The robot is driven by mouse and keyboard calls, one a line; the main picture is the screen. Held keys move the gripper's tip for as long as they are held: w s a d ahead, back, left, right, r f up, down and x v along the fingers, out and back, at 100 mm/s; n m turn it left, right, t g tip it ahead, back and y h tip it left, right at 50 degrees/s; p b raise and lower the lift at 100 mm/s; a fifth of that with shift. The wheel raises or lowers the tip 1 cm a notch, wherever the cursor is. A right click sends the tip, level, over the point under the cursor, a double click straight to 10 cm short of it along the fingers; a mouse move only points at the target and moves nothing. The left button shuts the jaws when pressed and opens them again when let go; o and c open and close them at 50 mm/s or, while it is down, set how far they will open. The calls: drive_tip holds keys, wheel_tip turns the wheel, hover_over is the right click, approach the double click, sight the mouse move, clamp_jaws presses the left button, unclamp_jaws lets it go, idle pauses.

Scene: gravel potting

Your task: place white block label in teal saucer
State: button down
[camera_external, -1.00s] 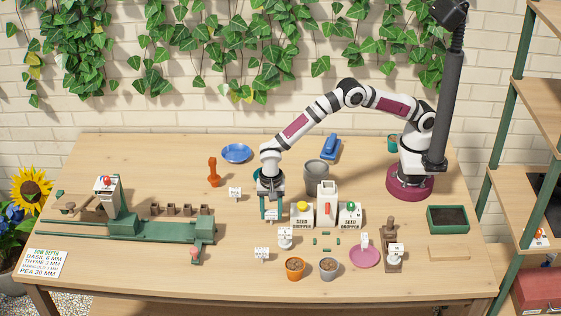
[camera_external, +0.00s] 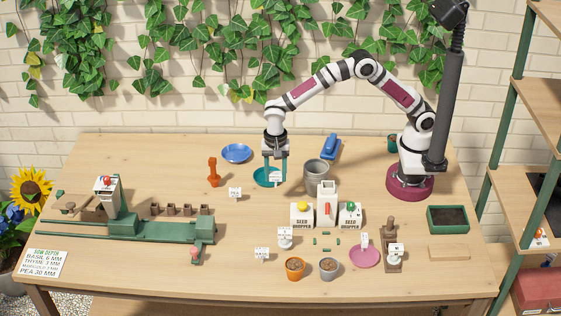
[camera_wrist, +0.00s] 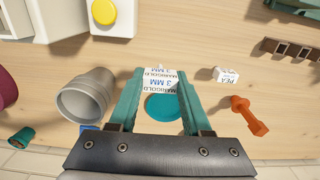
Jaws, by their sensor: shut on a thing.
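A white block label (camera_wrist: 160,78) printed MARIGOLD 3 MM is held between the teal fingers of my gripper (camera_external: 275,181). It also shows as a small white block between the fingertips in the external view (camera_external: 276,177). My gripper is shut on it, and its fingers point down. The teal saucer (camera_external: 261,179) is at the middle back of the table, behind and below the fingers; they hide part of it. In the wrist view the saucer (camera_wrist: 162,109) shows between the fingers, just below the label. I cannot tell the exact height of the label over it.
A grey pot (camera_external: 316,174) stands right of the saucer. A blue saucer (camera_external: 236,153) and an orange tool (camera_external: 213,174) are to the left. A PEA label (camera_external: 235,193) stands front left. White dispensers (camera_external: 302,217) stand front right. A pink saucer (camera_external: 364,258) is farther forward.

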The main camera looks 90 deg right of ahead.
drive_tip(key=s+d+r, duration=0.1)
drive_tip(key=s+d, duration=0.1)
drive_tip(key=d, duration=1)
drive_tip(key=s+d+r, duration=0.1)
drive_tip(key=d+r, duration=0.1)
drive_tip(key=d, duration=0.9)
drive_tip(key=shift+w+a+f, duration=1.05)
drive_tip(key=shift+a+f, duration=0.45)
drive_tip(key=shift+f, duration=0.35)
drive_tip(key=shift+w+a+f, duration=1)
drive_tip(key=shift+a+f, duration=0.45)
drive_tip(key=shift+f, duration=0.4)
drive_tip(key=shift+w+a+f, duration=1.05)
drive_tip(key=shift+a+f, duration=0.45)
drive_tip(key=shift+f, duration=0.35)
drive_tip(key=shift+f, duration=0.1)
drive_tip(key=shift+c, duration=1.8)
unclamp_jaws()
